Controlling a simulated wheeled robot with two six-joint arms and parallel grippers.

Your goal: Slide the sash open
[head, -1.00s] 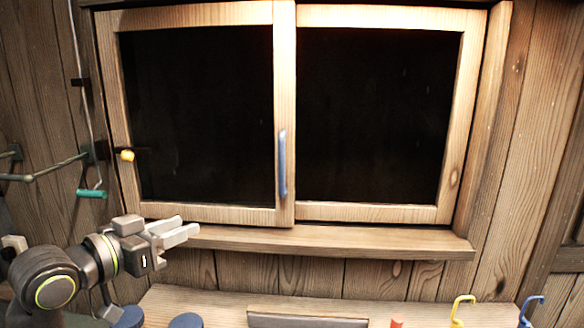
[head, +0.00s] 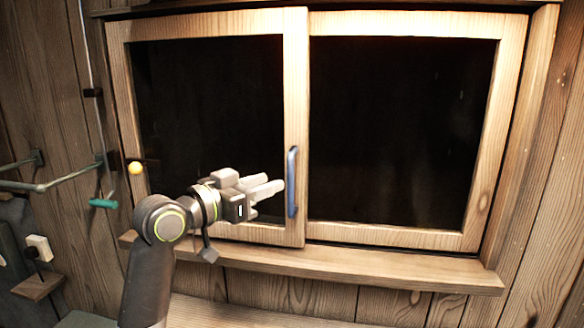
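The window has two wood-framed dark panes. The left sash (head: 296,110) carries a blue upright handle (head: 292,182) on its right stile, near the middle of the window. The right pane's frame (head: 400,236) stands beside it. My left gripper (head: 276,187) is just left of the blue handle, with its fingers pointing right toward it. The fingers look parted with nothing visible between them. I cannot tell whether the fingertips touch the handle. My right gripper is not in view.
A wooden sill (head: 380,268) juts out below the window. Green-handled rods (head: 103,203) and a pipe (head: 50,183) are on the left wall. A bench top (head: 240,315) lies below.

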